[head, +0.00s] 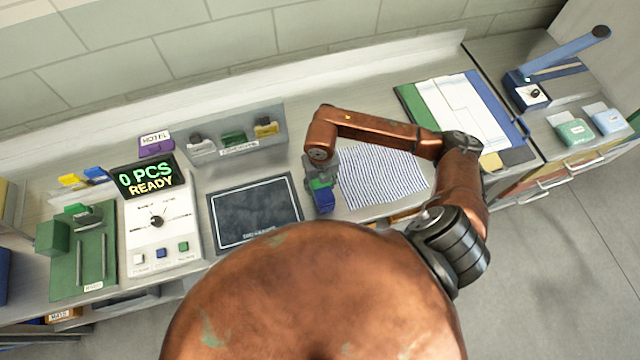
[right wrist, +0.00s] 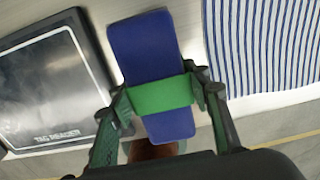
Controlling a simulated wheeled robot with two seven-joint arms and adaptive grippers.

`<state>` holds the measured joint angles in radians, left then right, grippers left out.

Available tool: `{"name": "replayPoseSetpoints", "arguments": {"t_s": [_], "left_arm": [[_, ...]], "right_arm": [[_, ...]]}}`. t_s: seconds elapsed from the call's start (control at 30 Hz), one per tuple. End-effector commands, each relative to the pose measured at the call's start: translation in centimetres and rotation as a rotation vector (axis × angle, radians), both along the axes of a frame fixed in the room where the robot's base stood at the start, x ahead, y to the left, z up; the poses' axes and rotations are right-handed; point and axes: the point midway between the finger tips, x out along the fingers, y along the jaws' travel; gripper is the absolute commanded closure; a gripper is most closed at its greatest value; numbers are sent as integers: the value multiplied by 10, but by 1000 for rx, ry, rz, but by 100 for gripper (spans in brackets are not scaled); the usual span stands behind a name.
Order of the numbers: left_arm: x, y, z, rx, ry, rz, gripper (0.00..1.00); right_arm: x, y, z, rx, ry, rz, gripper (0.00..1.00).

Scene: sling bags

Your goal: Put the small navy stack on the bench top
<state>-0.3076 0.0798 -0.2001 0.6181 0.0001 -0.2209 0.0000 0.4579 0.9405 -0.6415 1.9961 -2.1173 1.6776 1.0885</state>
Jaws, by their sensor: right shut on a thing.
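The small navy stack (right wrist: 147,50) is a blue block with a green band around its middle, seen in the right wrist view. It also shows in the head view (head: 324,202), below my right gripper (head: 318,181). My right gripper is shut on it, with one finger on each side of the green band in the right wrist view (right wrist: 160,98). The bench top (head: 318,229) lies below, between the dark tag reader pad and the striped cloth. I cannot tell whether the stack touches the bench. My left gripper is not in view.
The tag reader pad (head: 254,213) is left of the stack and the blue-striped cloth (head: 384,178) right of it. A grey tray of small items (head: 272,113) stands behind. A counter reading "0 PCS READY" (head: 157,238) stands farther left. The bench's front edge is close.

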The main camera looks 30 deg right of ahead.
Motion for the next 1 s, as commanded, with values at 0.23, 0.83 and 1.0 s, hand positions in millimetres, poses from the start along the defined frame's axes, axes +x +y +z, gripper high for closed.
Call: {"name": "replayPoseSetpoints", "arguments": {"t_s": [0.23, 0.83, 1.0], "left_arm": [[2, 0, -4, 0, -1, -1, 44], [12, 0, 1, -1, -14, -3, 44], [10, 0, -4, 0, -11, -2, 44]], "right_arm": [[1, 0, -4, 1, -1, 0, 92], [0, 1, 2, 1, -1, 0, 38], [2, 0, 24, 0, -6, 1, 38]]}}
